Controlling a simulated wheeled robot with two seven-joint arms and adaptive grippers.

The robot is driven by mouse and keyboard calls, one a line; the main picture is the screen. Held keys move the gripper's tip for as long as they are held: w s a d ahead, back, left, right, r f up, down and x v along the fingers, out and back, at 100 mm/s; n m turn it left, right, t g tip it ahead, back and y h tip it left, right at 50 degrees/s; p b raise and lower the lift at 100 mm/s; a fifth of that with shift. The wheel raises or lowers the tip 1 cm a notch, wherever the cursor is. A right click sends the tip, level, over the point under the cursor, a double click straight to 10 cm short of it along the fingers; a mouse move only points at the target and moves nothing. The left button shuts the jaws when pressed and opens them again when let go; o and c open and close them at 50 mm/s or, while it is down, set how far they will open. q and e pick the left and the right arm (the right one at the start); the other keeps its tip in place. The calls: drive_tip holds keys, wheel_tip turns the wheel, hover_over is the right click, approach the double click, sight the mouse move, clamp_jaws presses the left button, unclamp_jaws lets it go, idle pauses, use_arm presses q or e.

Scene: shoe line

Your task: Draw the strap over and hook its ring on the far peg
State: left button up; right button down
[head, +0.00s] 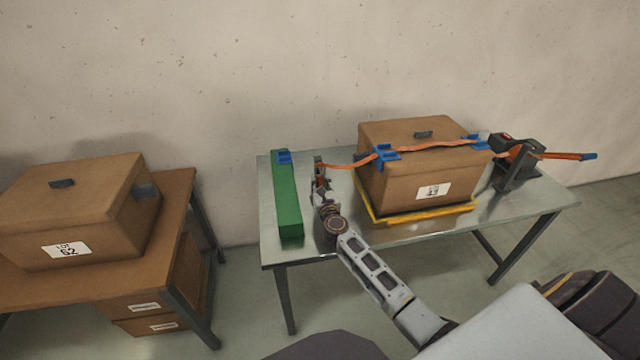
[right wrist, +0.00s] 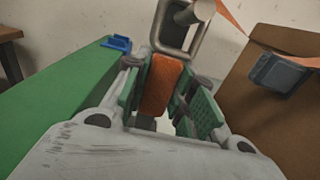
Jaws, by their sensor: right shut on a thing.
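The orange strap (head: 430,146) runs from the dark ratchet (head: 515,180) on the right, across the box (head: 400,185), and down to my right gripper (head: 319,178) left of the box. In the right wrist view the right gripper (right wrist: 168,100) is shut on an orange tab (right wrist: 160,85). A grey metal ring (right wrist: 161,20) stands just beyond the tab. A pale, round-ended peg-like part (right wrist: 203,9) shows at the ring's upper right; I cannot tell whether the ring is around it. My left gripper is not in view.
A green beam (head: 286,200) with a blue clip (head: 284,157) lies left of the gripper on the metal table (head: 410,238). The box stands on a yellow pallet (head: 420,217), close on the right. Another box (head: 75,210) stands on a brown desk (head: 180,195).

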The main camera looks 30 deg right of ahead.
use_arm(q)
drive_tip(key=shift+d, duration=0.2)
use_arm(e)
drive_tip(key=c, duration=1.5)
unclamp_jaws()
drive_tip(key=o, duration=0.4)
drive_tip(key=shift+v, duration=1.05)
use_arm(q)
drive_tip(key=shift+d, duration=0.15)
use_arm(e)
drive_tip(key=shift+v, duration=4.95)
